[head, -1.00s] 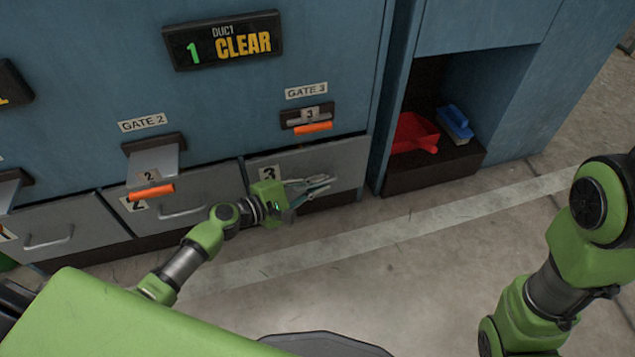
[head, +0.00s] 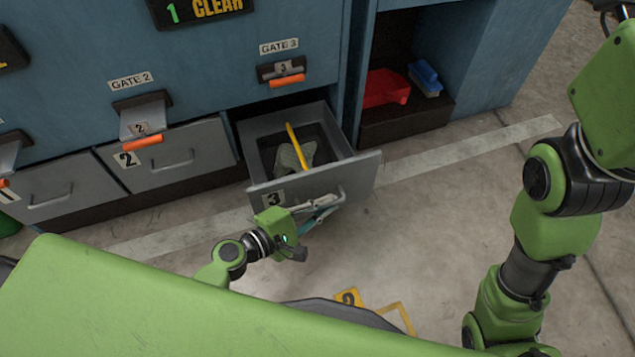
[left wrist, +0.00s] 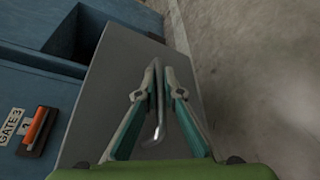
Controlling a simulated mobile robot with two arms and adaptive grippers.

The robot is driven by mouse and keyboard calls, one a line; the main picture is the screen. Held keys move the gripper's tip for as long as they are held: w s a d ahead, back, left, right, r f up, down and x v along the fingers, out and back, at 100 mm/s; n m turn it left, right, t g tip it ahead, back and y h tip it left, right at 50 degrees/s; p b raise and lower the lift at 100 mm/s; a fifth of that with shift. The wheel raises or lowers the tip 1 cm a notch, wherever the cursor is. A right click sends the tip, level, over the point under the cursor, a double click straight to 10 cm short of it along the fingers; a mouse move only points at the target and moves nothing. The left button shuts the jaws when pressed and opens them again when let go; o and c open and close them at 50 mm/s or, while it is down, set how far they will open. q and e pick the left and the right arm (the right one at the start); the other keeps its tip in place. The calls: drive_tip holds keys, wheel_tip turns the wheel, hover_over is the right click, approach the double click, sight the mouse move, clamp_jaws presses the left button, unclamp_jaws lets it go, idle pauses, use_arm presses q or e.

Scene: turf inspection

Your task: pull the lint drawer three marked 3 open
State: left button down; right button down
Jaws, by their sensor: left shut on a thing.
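The lint drawer three (head: 361,175), a grey drawer marked 3, stands pulled out from the blue cabinet, so its inside shows in the head view. A yellow bar and a grey-green wad (head: 290,160) of lint are inside it. My left gripper (head: 338,197) is shut on the drawer's handle at the front face. In the left wrist view its two fingers (left wrist: 160,85) lie on either side of the bar handle (left wrist: 159,118), against the grey drawer front (left wrist: 105,90). My right arm shows at the right of the head view, but its gripper is out of the picture.
Drawer 2 (head: 205,146) is shut at the left. Gate 3 (head: 281,70) with its orange handle is above drawer three; gate 2 (head: 140,120) sticks out. An open cubby at the right holds a red dustpan (head: 386,88) and a blue brush (head: 424,78).

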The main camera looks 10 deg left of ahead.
use_arm(q)
drive_tip(key=shift+s+d, duration=0.55)
drive_tip(key=shift+s, duration=0.3)
drive_tip(key=shift+s+d, duration=0.55)
drive_tip(key=shift+s, duration=0.25)
drive_tip(key=c, duration=2.2)
unclamp_jaws()
drive_tip(key=shift+o, duration=0.2)
drive_tip(key=v, duration=1.2)
